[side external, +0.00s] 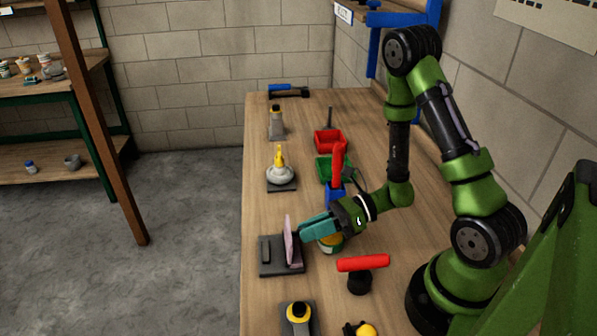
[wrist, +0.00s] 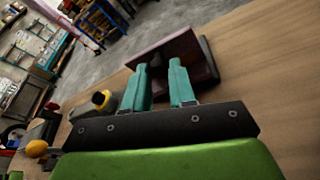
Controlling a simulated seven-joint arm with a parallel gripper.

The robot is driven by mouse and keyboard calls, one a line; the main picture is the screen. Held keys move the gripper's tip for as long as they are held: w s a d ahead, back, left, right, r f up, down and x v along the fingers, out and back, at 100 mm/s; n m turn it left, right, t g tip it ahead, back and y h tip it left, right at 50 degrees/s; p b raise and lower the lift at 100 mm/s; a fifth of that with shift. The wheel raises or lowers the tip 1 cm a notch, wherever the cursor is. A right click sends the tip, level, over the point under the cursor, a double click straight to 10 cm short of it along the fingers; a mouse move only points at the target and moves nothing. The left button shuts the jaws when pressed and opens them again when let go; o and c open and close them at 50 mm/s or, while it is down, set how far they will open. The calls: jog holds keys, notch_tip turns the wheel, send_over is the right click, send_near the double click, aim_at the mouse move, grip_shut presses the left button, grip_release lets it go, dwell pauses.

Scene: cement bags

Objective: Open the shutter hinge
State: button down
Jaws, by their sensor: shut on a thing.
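The shutter hinge has a pinkish upright leaf (side external: 290,242) on a dark flat base (side external: 268,262) at the near left edge of the bench. My gripper (side external: 302,232) reaches in from the right, its teal fingertips at the right face of the leaf. In the wrist view the leaf (wrist: 195,48) stands just beyond the fingertips of my gripper (wrist: 159,66). The fingers are a little apart and shut on a part of the hinge, mostly hidden between them. The leaf is raised, roughly upright from the base.
A yellow-topped can (side external: 330,243) stands just under my gripper. A red-handled tool (side external: 363,264) is to the right, and a yellow-and-black device (side external: 298,314) in front. Red (side external: 328,142) and green bins (side external: 332,168) lie behind. The floor left of the bench is clear.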

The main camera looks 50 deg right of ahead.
jog(key=shift+s+d+f, duration=0.1)
jog(key=shift+f, duration=0.2)
dwell(0.4)
jog(key=c, duration=0.9)
grip_release()
jog(key=shift+c, duration=0.2)
jog(key=shift+d+r, duration=0.1)
jog(key=f+v, duration=0.1)
jog(key=v, duration=1.5)
jog(key=shift+s+d+r, duration=0.15)
jog(key=shift+s+d, duration=0.15)
jog(key=shift+s, duration=0.05)
